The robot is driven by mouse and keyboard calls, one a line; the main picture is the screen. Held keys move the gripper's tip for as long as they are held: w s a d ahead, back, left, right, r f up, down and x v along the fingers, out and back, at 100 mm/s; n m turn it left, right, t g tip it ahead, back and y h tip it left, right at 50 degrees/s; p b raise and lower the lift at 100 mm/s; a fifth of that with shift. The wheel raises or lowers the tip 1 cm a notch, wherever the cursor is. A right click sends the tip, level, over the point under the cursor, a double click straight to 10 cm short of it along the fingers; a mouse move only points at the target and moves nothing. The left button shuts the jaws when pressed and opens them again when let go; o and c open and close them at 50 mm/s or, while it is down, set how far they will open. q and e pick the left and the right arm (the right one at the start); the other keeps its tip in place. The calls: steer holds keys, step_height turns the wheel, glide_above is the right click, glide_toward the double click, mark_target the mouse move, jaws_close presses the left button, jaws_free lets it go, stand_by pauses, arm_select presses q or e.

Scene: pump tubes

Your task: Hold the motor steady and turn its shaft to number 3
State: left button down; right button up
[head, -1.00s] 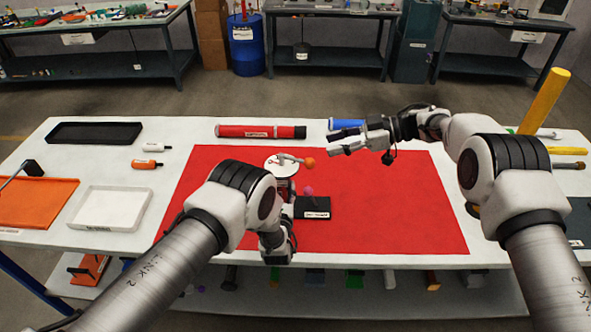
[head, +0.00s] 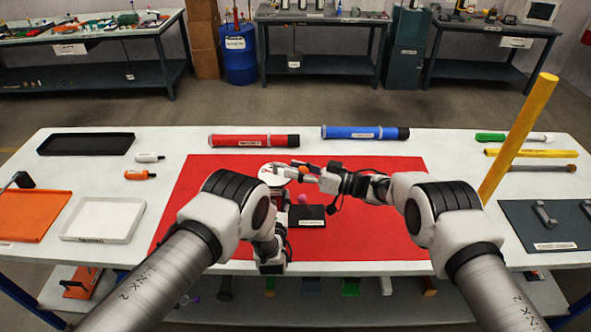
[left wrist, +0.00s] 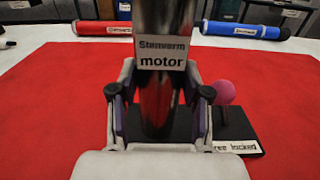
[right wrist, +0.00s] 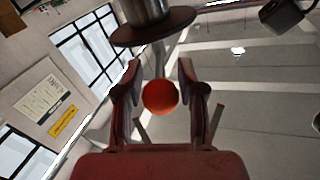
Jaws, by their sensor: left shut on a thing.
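The motor (left wrist: 162,50) is an upright silver cylinder with a label, centred in the left wrist view. My left gripper (left wrist: 158,95) is shut on it from both sides. In the head view my left arm hides most of the motor. A round white dial (head: 270,172) sits on top. The orange ball (head: 303,171) of the shaft's crank is at its right side. My right gripper (right wrist: 159,68) is open, with the orange ball (right wrist: 160,97) between its fingers and a gap visible on each side. The shaft number cannot be read.
A black block (head: 306,217) with a pink ball lever (head: 303,198) stands right of the motor; its label includes "locked". Red (head: 255,141) and blue (head: 365,132) tubes lie behind the red mat (head: 385,225). A yellow post (head: 518,135) stands at right. The mat's right part is clear.

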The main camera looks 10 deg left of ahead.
steer(key=shift+w+a, duration=0.1)
steer(key=shift+a, duration=0.1)
jaws_close()
steer(key=shift+s+a+r+m+t, duration=0.15)
steer(key=shift+s+m+t, duration=0.15)
steer(key=shift+m+t, duration=0.25)
steer(key=t, duration=0.1)
steer(key=s+m+t+h, duration=0.1)
steer(key=m+t+h, duration=0.1)
steer(key=t, duration=0.1)
steer(key=shift+s+a+m, duration=0.15)
steer(key=shift+a+m, duration=0.1)
steer(key=shift+a, duration=0.05)
steer(key=shift+s+m+t+h, duration=0.2)
steer(key=shift+m+t+h, duration=0.4)
steer(key=shift+t, duration=0.25)
jaws_free()
